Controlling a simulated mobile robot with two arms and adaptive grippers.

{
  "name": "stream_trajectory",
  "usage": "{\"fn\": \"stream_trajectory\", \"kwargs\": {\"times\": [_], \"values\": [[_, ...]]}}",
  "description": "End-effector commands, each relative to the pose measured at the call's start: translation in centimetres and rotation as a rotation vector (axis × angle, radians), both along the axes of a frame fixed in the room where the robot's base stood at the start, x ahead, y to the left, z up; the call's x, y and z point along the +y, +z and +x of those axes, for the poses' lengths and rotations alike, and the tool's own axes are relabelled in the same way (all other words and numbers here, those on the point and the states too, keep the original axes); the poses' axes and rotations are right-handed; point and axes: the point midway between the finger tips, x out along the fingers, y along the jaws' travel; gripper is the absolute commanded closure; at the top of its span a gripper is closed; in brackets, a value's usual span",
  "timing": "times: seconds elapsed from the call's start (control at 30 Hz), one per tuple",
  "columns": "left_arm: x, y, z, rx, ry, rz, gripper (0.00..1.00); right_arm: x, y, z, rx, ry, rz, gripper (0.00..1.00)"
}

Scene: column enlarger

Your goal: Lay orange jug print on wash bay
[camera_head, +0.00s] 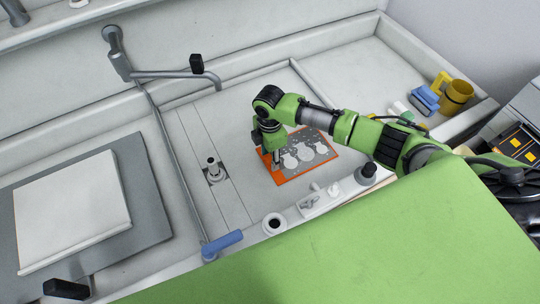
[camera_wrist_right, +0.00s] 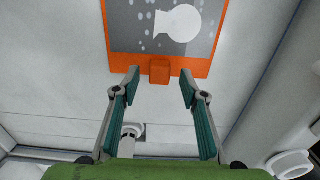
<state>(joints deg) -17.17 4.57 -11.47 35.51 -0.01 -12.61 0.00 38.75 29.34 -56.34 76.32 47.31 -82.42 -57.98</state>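The orange jug print (camera_head: 309,152) has an orange border around a grey picture with white jug shapes. It appears to lie flat on the floor of the middle bay (camera_head: 232,113) of the sink. My right gripper (camera_head: 275,160) is low over its left edge. In the right wrist view the print (camera_wrist_right: 170,52) shows with a small orange tab (camera_wrist_right: 160,71) on its near edge. The fingertips of my right gripper (camera_wrist_right: 160,76) are apart on either side of the tab, with gaps showing, not touching it. My left gripper is not in view.
A grey board with a white sheet (camera_head: 70,208) lies at left. A faucet (camera_head: 165,74) reaches over the bay, and a drain fitting (camera_head: 214,170) stands on its floor. A yellow mug (camera_head: 456,97) and blue item (camera_head: 425,99) stand at right.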

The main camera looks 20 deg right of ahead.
Motion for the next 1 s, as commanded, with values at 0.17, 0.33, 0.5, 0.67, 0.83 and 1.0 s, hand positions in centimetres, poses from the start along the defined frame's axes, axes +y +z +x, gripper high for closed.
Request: {"fn": "stream_trajectory", "kwargs": {"times": [0.17,0.33,0.5,0.67,0.83,1.0], "values": [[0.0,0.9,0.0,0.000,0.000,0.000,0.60,0.0,0.9,0.0,0.000,0.000,0.000,0.60],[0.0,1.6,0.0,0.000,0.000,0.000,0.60,0.0,1.6,0.0,0.000,0.000,0.000,0.60],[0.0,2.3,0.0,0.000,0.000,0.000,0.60,0.0,2.3,0.0,0.000,0.000,0.000,0.60],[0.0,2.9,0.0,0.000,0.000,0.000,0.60,0.0,2.9,0.0,0.000,0.000,0.000,0.60],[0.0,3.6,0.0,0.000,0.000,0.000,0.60,0.0,3.6,0.0,0.000,0.000,0.000,0.60],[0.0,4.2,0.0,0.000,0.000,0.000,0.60,0.0,4.3,0.0,0.000,0.000,0.000,0.60]]}}
